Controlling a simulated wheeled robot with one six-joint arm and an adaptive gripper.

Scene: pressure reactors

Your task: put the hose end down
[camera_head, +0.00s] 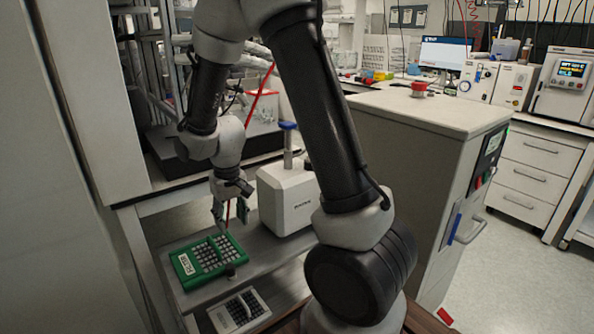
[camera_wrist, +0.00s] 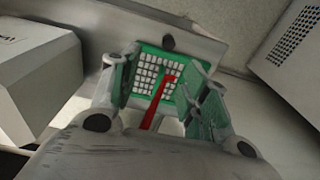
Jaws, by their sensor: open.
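The red hose end (camera_wrist: 158,98) shows in the wrist view between my gripper's two fingers, over the green rack (camera_wrist: 150,48). Its far tip appears against the rack's grid of white cells. My gripper (camera_wrist: 166,78) is open, with a green-padded finger on each side of the hose. In the head view my gripper (camera_head: 231,212) points down above the far edge of the green rack (camera_head: 198,277), and a thin red piece (camera_head: 228,213) shows between the fingers. I cannot tell whether the hose end touches the rack or a finger.
A white box-shaped device (camera_head: 288,200) with a blue-topped post stands right of my gripper on the same grey shelf (camera_head: 262,262). A smaller grey rack (camera_head: 236,312) lies in front. A tall cabinet (camera_head: 425,170) stands to the right. Another red hose length (camera_head: 262,92) shows behind my arm.

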